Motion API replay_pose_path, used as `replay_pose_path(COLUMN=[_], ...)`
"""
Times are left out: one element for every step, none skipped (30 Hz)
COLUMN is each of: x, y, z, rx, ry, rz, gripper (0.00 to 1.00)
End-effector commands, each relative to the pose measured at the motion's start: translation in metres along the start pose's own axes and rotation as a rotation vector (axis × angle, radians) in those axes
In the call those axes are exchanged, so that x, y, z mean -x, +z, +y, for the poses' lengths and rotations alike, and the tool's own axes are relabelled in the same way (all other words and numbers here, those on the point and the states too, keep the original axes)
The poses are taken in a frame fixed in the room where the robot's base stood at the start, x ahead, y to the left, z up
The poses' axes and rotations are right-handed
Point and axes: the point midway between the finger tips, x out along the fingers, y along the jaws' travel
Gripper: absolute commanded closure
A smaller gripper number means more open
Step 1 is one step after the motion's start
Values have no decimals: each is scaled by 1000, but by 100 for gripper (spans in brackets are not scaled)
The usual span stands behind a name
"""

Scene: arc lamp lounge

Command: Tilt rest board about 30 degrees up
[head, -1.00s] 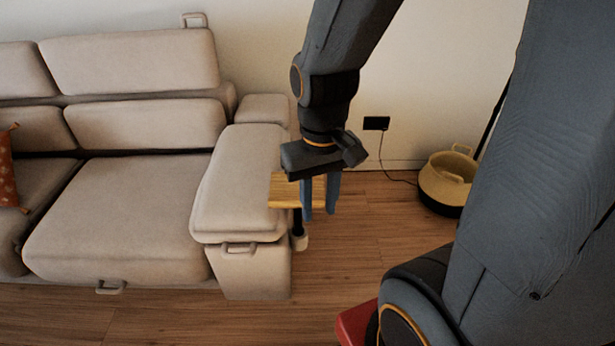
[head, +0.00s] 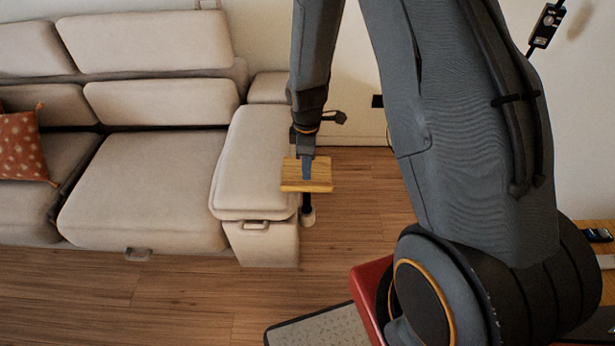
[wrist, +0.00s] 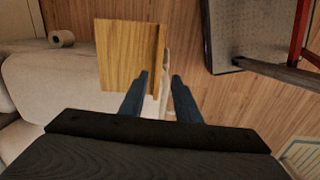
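The rest board (head: 318,187) is a small light-wood board on a dark post beside the sofa's right armrest. It looks close to level in the head view. In the wrist view the board (wrist: 122,55) lies left of centre, with a raised lip along its right edge. My gripper (head: 306,177) is over the board in the head view. In the wrist view my gripper (wrist: 160,77) is open, and the lip edge appears between the two fingers. I cannot tell whether a finger touches it. The arm hides part of the board's far side.
The beige sofa (head: 150,190) and its armrest (head: 250,165) stand close on the left of the board. Wood floor (head: 365,185) is clear to the right of the post. A wall outlet (head: 376,101) is behind. A patterned orange cushion (head: 22,147) lies on the sofa.

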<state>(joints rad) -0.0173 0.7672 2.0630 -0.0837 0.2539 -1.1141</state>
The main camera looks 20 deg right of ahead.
Motion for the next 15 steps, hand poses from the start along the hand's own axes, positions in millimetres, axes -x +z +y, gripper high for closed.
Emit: replay_pose_path(x=[-3,-5,-7,-9,-11,-14,-17,-20,-24,-28,-32,-38,-42,-46,-51], y=[0,-1,-1,-1,-1,-1,-1,-1,-1,-1,-1,-1,-1,-1,-1], z=[1,2,2,2,2,2,2,2,2,2,2,1,1,2,2], rx=[21,32,42,46,49,51,51,51,50,50,50,49,49,49,48], ry=[0,1,2,2,2,1,0,0,1,0,0,-1,-1,0,0], rz=[0,0,1,1,1,0,0,0,0,0,0,0,0,0,0], gripper=[70,70,70,70,70,70,70,70,70,70,70,70,70,70,70])
